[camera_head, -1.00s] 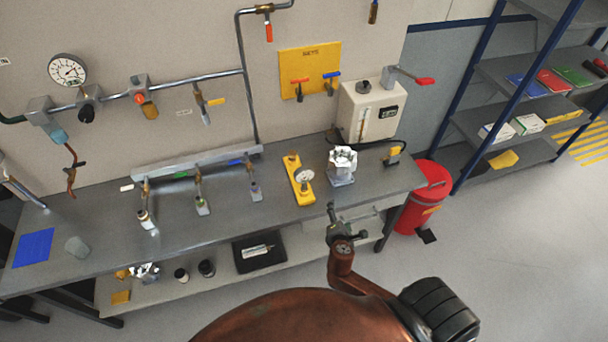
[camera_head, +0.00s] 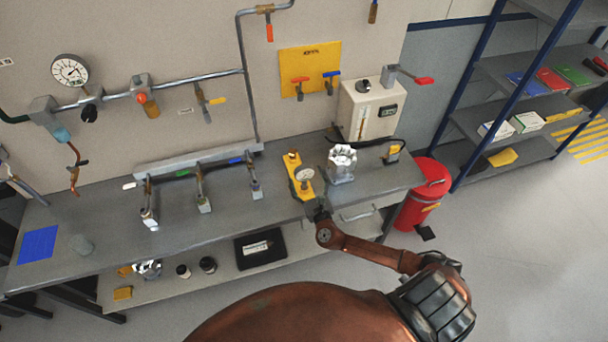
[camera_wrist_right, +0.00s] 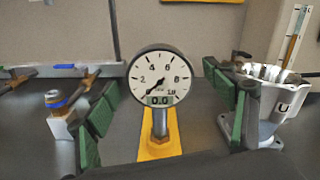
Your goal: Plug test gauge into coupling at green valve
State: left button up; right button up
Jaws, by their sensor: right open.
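The test gauge (camera_head: 304,174), a round white dial on a metal stem, stands upright on a yellow holder (camera_head: 294,160) on the bench. My right gripper (camera_head: 318,208) is at the bench's front edge, just in front of the gauge. In the right wrist view the gauge (camera_wrist_right: 159,78) stands between the open, green-padded fingers of the gripper (camera_wrist_right: 165,106), with gaps on both sides. The green valve handle (camera_head: 183,174) is on the manifold, above the middle coupling (camera_head: 204,205). My left gripper is not in view.
A silver machined housing (camera_head: 341,165) stands just right of the gauge; in the wrist view it is behind the right finger. The blue-handled valve (camera_head: 237,160) and its coupling (camera_head: 256,190) are to the left. A cream box (camera_head: 370,108) stands behind. The bench's left front is mostly clear.

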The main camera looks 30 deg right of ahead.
jog(key=x, duration=0.2)
jog(key=shift+w+d, duration=0.1)
jog(key=shift+w, duration=0.15)
jog(key=shift+c, duration=0.6)
jog(key=c, duration=1.3)
